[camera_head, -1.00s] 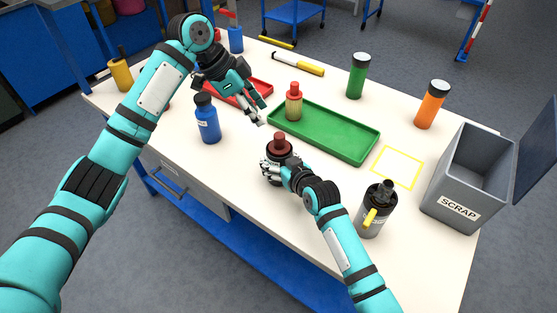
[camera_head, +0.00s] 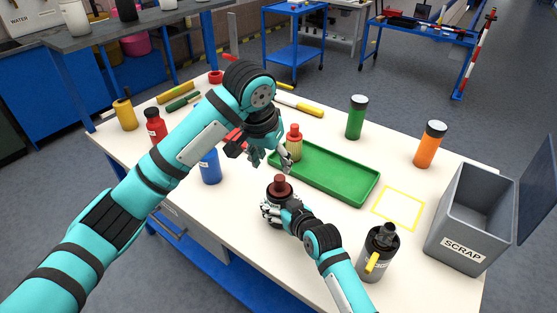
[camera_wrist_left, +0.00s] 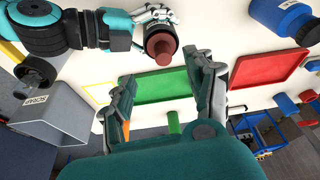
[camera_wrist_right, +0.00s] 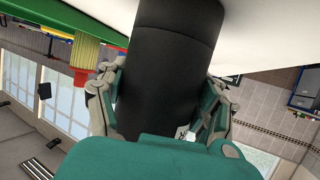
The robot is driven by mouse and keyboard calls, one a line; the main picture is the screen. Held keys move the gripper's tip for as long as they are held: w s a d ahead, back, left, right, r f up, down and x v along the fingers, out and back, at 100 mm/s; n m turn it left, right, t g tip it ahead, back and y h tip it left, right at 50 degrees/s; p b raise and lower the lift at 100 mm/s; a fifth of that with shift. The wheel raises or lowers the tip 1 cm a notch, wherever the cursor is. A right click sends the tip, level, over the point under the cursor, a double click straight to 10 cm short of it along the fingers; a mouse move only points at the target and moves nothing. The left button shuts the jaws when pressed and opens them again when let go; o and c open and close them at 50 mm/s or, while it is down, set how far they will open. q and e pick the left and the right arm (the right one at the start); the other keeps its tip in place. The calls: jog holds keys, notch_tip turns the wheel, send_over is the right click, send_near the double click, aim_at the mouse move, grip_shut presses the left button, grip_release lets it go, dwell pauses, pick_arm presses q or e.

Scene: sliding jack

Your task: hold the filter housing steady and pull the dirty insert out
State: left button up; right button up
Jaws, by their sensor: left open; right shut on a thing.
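The filter housing is a black upright cylinder, filling the middle of the right wrist view (camera_wrist_right: 175,50). The dirty insert, with a dark red-brown knob (camera_head: 281,185), sits in its top; the knob also shows in the left wrist view (camera_wrist_left: 160,47). My right gripper (camera_head: 280,212) is shut around the housing on the table, one finger on each side in the right wrist view (camera_wrist_right: 165,95). My left gripper (camera_head: 284,161) is open and empty, above and behind the insert. Its spread fingers (camera_wrist_left: 165,75) are apart from the knob. The insert's lower part is hidden.
A pleated insert with a red top (camera_head: 294,146) stands on the green tray (camera_head: 340,192). A blue bottle (camera_head: 210,168) stands left of the housing. A yellow outlined square (camera_head: 398,208) is empty.

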aim_at(279, 180)
pick_arm(q)
jog(key=w+f+n, duration=0.1)
jog(key=f, duration=0.2)
jog(key=w+d+f+n+t+y, duration=0.1)
jog(key=f+n, duration=0.1)
jog(key=f, duration=0.1)
jog(key=w+f+n, duration=0.1)
jog(key=f+n, duration=0.1)
jog(key=f, duration=0.2)
jog(key=shift+w+d, duration=0.1)
jog(key=shift+d, duration=0.25)
jog(key=shift+t, duration=0.3)
grip_shut()
